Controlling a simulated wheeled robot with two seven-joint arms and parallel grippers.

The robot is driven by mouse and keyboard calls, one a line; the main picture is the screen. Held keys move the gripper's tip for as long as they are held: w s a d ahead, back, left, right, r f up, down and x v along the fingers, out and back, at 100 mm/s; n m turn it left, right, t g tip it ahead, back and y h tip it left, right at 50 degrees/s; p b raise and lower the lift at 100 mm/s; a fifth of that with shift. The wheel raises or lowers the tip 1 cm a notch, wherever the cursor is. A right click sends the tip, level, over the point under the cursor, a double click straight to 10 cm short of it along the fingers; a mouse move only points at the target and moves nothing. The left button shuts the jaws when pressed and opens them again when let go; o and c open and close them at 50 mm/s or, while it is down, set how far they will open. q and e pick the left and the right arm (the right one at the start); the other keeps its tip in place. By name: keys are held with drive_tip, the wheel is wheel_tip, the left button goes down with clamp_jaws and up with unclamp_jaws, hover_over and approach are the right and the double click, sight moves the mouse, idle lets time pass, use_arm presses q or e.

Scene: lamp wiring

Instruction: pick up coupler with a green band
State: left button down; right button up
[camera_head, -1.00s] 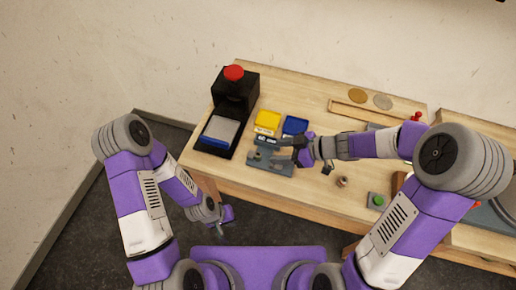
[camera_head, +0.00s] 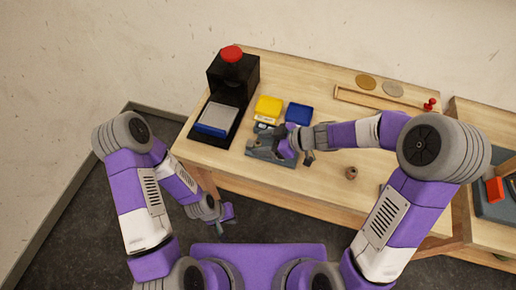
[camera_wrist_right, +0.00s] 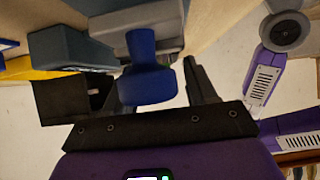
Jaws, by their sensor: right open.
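My right gripper (camera_head: 270,141) is open over the grey fixture (camera_head: 262,155) near the table's front left. In the right wrist view, a blue rounded part (camera_wrist_right: 147,72) stands between the spread dark fingers, in front of a grey block (camera_wrist_right: 125,22). Whether the fingers touch it is unclear. A small brownish part (camera_head: 351,173) stands on the table right of the gripper. My left gripper (camera_head: 222,222) hangs low off the table's front; its jaws are too small to judge.
A black press with a red knob (camera_head: 232,54) stands at the left. A yellow bin (camera_head: 268,108) and a blue bin (camera_head: 298,114) sit behind the fixture. A wooden tray (camera_head: 385,103) and two discs lie at the back. The table's front middle is mostly clear.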

drive_tip(key=shift+w+a+f, duration=0.1)
drive_tip(key=shift+a+f, duration=0.1)
drive_tip(key=shift+a, duration=0.1)
clamp_jaws()
drive_tip(key=shift+r, duration=0.15)
